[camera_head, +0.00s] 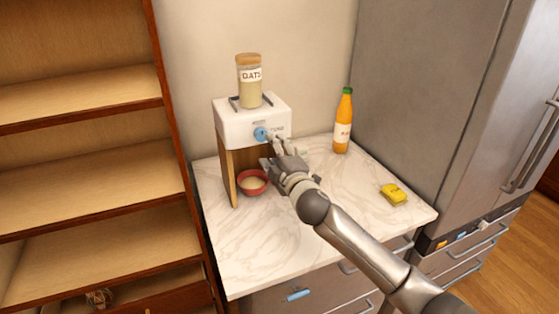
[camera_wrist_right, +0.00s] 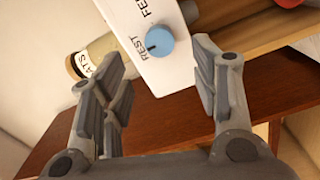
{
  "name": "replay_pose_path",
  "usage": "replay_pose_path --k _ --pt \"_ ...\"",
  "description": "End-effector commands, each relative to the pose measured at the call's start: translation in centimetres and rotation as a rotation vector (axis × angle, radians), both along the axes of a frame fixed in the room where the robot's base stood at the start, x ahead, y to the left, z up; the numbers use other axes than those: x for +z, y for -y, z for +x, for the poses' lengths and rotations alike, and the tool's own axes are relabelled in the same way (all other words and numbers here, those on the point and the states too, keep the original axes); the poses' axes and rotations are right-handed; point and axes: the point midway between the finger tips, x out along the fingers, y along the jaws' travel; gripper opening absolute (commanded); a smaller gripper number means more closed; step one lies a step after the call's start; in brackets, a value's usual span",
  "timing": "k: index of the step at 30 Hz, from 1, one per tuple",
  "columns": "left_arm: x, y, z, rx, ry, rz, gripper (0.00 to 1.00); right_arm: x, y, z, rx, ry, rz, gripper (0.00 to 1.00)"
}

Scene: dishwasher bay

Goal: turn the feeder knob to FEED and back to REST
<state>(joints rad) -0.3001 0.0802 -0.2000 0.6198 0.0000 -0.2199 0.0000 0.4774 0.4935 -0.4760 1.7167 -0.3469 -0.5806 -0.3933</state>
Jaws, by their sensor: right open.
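The feeder (camera_head: 252,113) is a white box on wooden sides, standing at the back of the counter. Its round blue knob (camera_head: 262,134) is on the front face; the wrist view shows the knob (camera_wrist_right: 160,42) with REST printed beside it and part of FEED above. A dark mark on the knob seems to face REST. My right gripper (camera_head: 272,151) is open, just in front of the feeder. In the wrist view its fingers (camera_wrist_right: 160,66) are spread to either side of the knob, which appears beyond the fingertips, apparently untouched. My left gripper is out of view.
An oats jar (camera_head: 249,82) stands on the feeder. A red bowl (camera_head: 253,191) with pale contents sits below, close to my right gripper. An orange bottle (camera_head: 343,128) and yellow sponge (camera_head: 394,195) are to the right. The front of the marble counter (camera_head: 245,245) is clear.

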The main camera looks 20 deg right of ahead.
Motion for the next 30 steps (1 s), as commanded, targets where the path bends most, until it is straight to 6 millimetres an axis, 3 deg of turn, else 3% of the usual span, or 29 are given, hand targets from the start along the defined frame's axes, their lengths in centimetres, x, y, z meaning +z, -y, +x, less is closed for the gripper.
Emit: replay_pose_path --k 3,9,26,30 --pt "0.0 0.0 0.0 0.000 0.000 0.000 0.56 -0.1 0.0 -2.0 0.001 -0.002 -0.001 0.56" --pt "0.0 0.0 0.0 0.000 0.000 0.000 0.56 0.0 0.2 -3.9 0.000 -0.001 -0.001 0.56" --pt "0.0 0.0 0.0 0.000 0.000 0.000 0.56 -0.1 0.1 -4.4 0.000 -0.002 0.001 0.56" --pt "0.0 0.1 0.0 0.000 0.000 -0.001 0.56 -2.2 -0.2 -5.7 -0.018 -0.058 0.066 0.56"
